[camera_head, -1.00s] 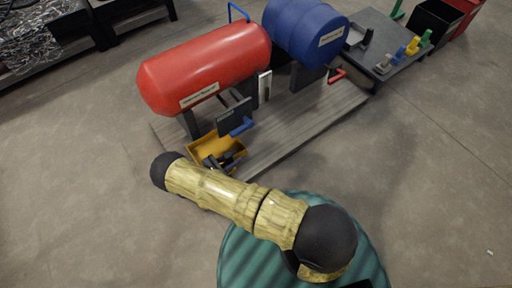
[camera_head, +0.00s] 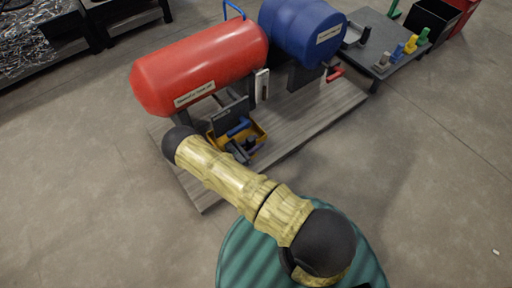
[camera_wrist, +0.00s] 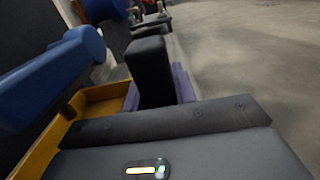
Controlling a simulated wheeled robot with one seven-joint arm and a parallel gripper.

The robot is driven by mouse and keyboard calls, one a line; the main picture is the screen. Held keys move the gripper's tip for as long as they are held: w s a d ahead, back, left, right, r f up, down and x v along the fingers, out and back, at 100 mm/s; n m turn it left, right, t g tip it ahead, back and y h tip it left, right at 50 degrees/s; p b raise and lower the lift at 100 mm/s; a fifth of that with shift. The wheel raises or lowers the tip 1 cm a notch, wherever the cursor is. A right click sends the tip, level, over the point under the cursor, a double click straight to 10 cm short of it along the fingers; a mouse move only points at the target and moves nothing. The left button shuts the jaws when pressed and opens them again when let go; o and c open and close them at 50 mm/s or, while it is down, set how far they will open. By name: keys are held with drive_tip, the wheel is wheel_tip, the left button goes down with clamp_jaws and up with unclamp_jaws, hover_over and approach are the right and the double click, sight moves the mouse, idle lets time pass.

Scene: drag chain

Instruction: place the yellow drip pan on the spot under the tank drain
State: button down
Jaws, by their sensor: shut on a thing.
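The yellow drip pan (camera_head: 260,132) is low over the grey plank platform, beside and partly below the blue drain handle (camera_head: 238,127) of the red tank (camera_head: 200,68). My gripper (camera_head: 243,150) is shut on the pan at its near side. In the wrist view the pan's yellow wall (camera_wrist: 42,142) shows at the left, close to the large blue handle (camera_wrist: 55,75), with a dark finger (camera_wrist: 150,72) in front. Whether the pan touches the platform cannot be told. The spot itself is hidden by the pan and my arm.
A blue tank (camera_head: 303,30) with a red handle (camera_head: 334,73) stands to the right. A dark panel (camera_head: 230,112) hangs behind the blue handle. The platform (camera_head: 315,110) is bare to the right. A grey table (camera_head: 378,52) with small coloured items stands further right.

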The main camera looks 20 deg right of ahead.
drive_tip(key=shift+w+d+f+b, duration=0.1)
drive_tip(key=shift+d+f+b, duration=0.1)
drive_tip(key=shift+f+b, duration=0.65)
drive_tip(key=shift+w+d+f+b, duration=0.1)
drive_tip(key=shift+d+f+b, duration=0.1)
drive_tip(key=shift+f+b, duration=0.65)
drive_tip(key=shift+f, duration=0.2)
drive_tip(key=c, duration=1.1)
unclamp_jaws()
drive_tip(key=shift+r, duration=0.1)
drive_tip(key=shift+s+a+r, duration=0.1)
drive_tip(key=shift+a, duration=0.1)
drive_tip(key=p+v, duration=0.4)
drive_tip(key=v, duration=0.7)
drive_tip(key=shift+s+a, duration=0.1)
drive_tip(key=shift+a, duration=0.25)
